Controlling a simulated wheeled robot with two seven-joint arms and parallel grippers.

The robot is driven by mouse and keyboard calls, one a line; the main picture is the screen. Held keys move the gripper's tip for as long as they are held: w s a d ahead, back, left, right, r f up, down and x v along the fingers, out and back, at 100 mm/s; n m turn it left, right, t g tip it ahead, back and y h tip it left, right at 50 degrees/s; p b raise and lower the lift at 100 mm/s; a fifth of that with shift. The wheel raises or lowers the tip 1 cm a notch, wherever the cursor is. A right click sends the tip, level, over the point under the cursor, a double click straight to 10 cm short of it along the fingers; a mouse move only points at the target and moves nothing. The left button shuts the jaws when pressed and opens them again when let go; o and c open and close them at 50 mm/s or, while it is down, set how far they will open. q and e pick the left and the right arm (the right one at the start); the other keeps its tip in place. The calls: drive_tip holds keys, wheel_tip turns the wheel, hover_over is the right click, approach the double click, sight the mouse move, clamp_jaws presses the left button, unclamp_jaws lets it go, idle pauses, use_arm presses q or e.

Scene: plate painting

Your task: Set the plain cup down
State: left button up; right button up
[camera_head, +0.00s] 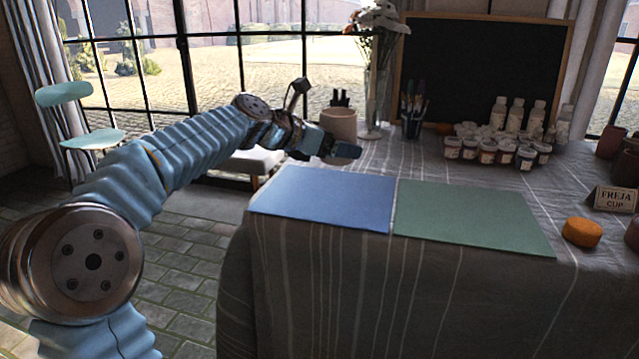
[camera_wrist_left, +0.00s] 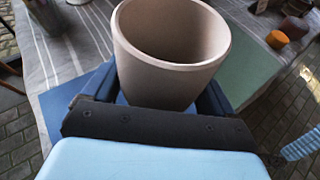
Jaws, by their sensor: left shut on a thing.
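The plain cup (camera_wrist_left: 170,72) is beige, empty inside as far as I see, and sits between the dark fingers of my left gripper in the left wrist view. In the head view the cup (camera_head: 338,122) is upright at the far end of my left arm. My left gripper (camera_head: 338,148) is shut on it, near the back edge of the blue mat (camera_head: 325,198). The green mat (camera_head: 470,215) lies to the right of the blue one. Both mats are bare in the head view. Whether the cup's base touches anything is hidden. My right gripper is not seen.
Paint jars (camera_head: 490,152) and white bottles (camera_head: 516,114) stand at the back, before a blackboard (camera_head: 480,70). A flower vase (camera_head: 374,95) and brush holder (camera_head: 413,115) are right of the cup. An orange round thing (camera_head: 581,232) and name card (camera_head: 615,199) are at right.

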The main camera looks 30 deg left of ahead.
use_arm(q)
drive_tip(key=b, duration=0.2)
hover_over(312, 191)
drive_tip(key=f, duration=0.6)
drive_tip(key=shift+d+f, duration=0.2)
drive_tip(key=shift+d, duration=0.05)
drive_tip(key=f, duration=0.1)
drive_tip(key=f+b, duration=0.1)
drive_tip(key=f, duration=0.1)
drive_tip(key=shift+a+f, duration=0.25)
drive_tip(key=shift+f, duration=0.05)
drive_tip(key=shift+r, duration=0.1)
drive_tip(key=o, duration=1)
drive_tip(key=shift+o, duration=0.2)
drive_tip(key=v, duration=1.2)
drive_tip(key=shift+d, duration=0.1)
